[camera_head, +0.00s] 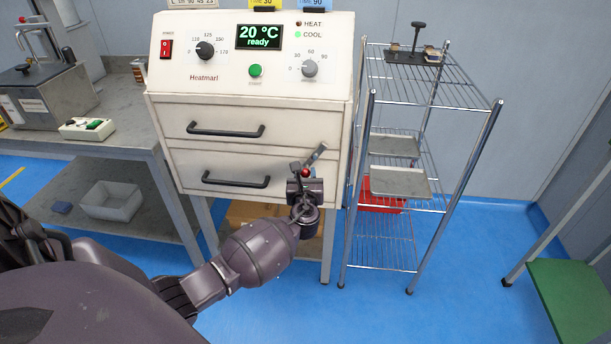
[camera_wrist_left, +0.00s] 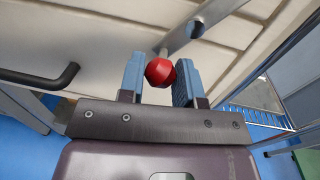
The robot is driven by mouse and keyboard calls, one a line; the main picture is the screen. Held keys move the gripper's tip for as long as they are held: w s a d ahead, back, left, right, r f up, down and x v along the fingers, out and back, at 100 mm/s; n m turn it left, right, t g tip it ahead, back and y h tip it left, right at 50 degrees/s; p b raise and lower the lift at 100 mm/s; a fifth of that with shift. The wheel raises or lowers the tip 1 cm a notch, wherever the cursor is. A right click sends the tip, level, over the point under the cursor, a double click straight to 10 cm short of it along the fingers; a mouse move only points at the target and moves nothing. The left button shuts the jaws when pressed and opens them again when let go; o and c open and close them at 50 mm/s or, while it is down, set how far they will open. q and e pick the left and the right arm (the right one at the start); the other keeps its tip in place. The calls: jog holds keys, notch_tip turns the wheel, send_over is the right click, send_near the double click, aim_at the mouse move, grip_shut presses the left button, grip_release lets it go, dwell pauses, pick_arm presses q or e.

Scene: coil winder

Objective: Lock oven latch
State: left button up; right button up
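The beige oven (camera_head: 345,72) stands ahead, with two drawers with black handles closed below its control panel. The latch is a flat metal bar (camera_head: 317,154) at the oven's right front edge, tilted up to the right, with a red knob (camera_head: 306,172) at its lower part. In the left wrist view the knob (camera_wrist_left: 160,72) sits between the blue finger pads, closer to the right one, and the bar (camera_wrist_left: 205,25) runs up to the right beyond it. My left gripper (camera_head: 305,182) is open around the knob; a gap shows on its left side. My right gripper is out of view.
A wire rack (camera_head: 372,150) with metal trays and a red bin stands close on the oven's right. A grey bench (camera_head: 125,125) with equipment stands on the left. A green-topped step or stool (camera_head: 572,298) is at the lower right. Blue floor between is clear.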

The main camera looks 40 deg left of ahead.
pick_arm(q)
jog(key=shift+c, duration=0.6)
jog(key=shift+d+n, duration=0.1)
jog(key=shift+n, duration=0.2)
jog(key=shift+w+d+f+n, duration=0.15)
jog(key=shift+d+f+n, duration=0.1)
jog(key=shift+n, duration=0.55)
jog(key=n, duration=0.2)
jog(key=d+n, duration=0.1)
jog(key=n, duration=0.1)
jog(key=shift+w+d+h+b, duration=0.1)
jog(key=shift+w+h+b, duration=0.2)
jog(key=shift+w, duration=0.1)
